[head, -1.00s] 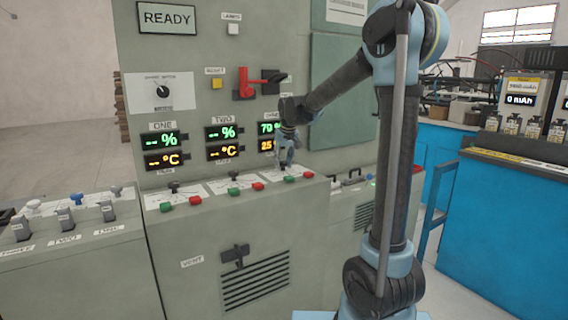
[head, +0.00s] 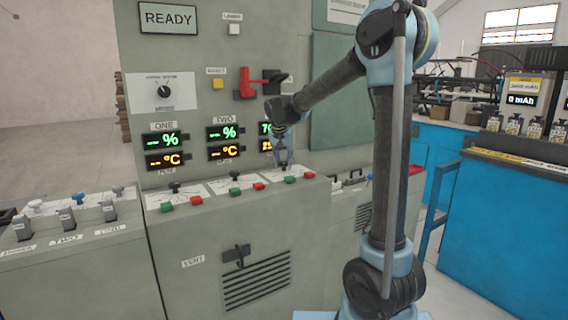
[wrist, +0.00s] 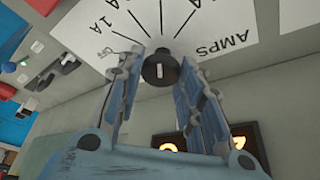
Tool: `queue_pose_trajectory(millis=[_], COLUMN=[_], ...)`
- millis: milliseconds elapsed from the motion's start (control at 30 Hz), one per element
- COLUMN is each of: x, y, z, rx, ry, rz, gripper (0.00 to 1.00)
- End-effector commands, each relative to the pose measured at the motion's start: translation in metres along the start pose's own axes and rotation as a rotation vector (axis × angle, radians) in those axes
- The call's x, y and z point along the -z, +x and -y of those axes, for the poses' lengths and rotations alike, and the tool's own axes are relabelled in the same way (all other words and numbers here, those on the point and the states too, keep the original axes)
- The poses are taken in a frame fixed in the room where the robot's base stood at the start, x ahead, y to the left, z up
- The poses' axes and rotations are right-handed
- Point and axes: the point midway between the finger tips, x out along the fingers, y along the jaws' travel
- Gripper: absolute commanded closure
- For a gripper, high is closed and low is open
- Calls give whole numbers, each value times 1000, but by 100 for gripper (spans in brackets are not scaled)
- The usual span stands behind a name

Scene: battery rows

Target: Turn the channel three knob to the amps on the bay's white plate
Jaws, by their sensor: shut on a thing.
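The channel three knob (wrist: 160,69) is black and round with a short white mark on top. It stands on a white plate (wrist: 92,32) printed with radiating lines, current labels, OFF on the left and AMPS on the right. In the wrist view, my gripper (wrist: 160,62) has one finger on each side of the knob and is shut on it. I cannot tell which printed line the mark points to. In the head view, my gripper (head: 286,164) reaches down to the right-hand plate on the bay's ledge and largely hides the knob.
Green (head: 290,180) and red (head: 309,175) buttons sit on the ledge edge close to my gripper. Channel three's displays (head: 265,128) are partly hidden behind my wrist. A red lever (head: 247,84) juts from the panel above. A blue bench (head: 500,210) stands at right.

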Motion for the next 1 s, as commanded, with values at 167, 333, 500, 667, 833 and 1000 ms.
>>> queue_pose_trajectory(millis=[167, 333, 500, 667, 833, 1000], x=[2, 2, 1, 1, 0, 0], y=[0, 0, 0, 0, -3, -23], z=[1, 1, 1, 0, 0, 0], rx=[1, 1, 1, 0, 0, 0], ry=[2, 2, 2, 1, 1, 1], rz=[-3, -3, -3, -1, -1, -1], gripper=[90, 90, 47, 47, 47, 47])
